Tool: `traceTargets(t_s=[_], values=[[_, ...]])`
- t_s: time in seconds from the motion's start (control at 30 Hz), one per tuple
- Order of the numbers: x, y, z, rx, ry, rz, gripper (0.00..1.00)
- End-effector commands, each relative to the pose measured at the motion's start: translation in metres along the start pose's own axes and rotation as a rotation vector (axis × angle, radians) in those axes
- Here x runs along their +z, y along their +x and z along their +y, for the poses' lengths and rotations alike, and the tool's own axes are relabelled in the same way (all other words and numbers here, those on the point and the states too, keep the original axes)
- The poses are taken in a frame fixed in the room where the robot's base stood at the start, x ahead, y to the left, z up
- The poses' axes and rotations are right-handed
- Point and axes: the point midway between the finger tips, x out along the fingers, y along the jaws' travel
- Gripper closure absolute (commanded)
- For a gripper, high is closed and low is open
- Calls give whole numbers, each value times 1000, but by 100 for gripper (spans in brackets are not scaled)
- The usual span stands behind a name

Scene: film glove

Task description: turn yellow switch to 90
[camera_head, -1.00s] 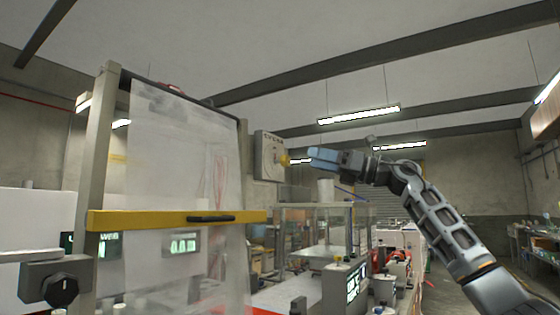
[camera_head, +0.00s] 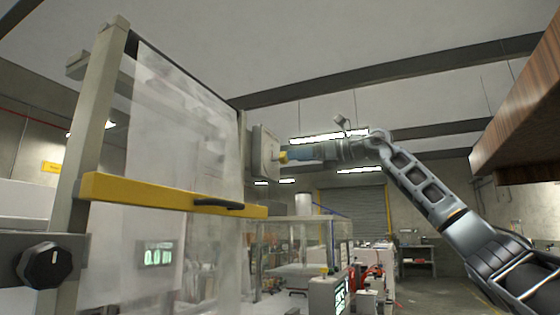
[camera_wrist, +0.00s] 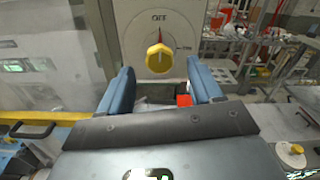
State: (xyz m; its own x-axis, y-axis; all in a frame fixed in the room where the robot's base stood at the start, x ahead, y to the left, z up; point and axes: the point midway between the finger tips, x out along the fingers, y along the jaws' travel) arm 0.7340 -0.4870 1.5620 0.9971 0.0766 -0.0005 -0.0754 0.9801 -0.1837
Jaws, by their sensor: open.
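The yellow switch (camera_head: 282,157) is a round knob on a grey box (camera_head: 263,152) fixed beside the clear panel. In the wrist view the yellow switch (camera_wrist: 159,58) sits on a pale dial marked OFF at the top, with a red pointer mark above the knob pointing about at OFF. My gripper (camera_head: 290,155) is level with the switch in the head view. In the wrist view my gripper (camera_wrist: 160,82) has two blue fingers spread apart and empty, with the knob showing beyond and between them. I cannot tell whether a finger touches it.
A clear panel with a yellow bar (camera_head: 160,194) and dark handle stands at the left. A black knob (camera_head: 45,265) is at lower left. A wooden cabinet (camera_head: 525,125) juts in at upper right. Benches with equipment stand behind and below.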

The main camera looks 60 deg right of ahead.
Motion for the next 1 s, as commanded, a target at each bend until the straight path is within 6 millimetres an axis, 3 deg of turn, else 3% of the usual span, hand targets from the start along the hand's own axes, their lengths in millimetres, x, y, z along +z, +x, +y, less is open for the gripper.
traceTargets(t_s=[0.3, 0.7, 1.0], values=[[1, 46, 1, 3, 2, -1, 35], [0, 56, 1, 2, 1, -1, 35], [0, 56, 1, 2, 1, -1, 62]])
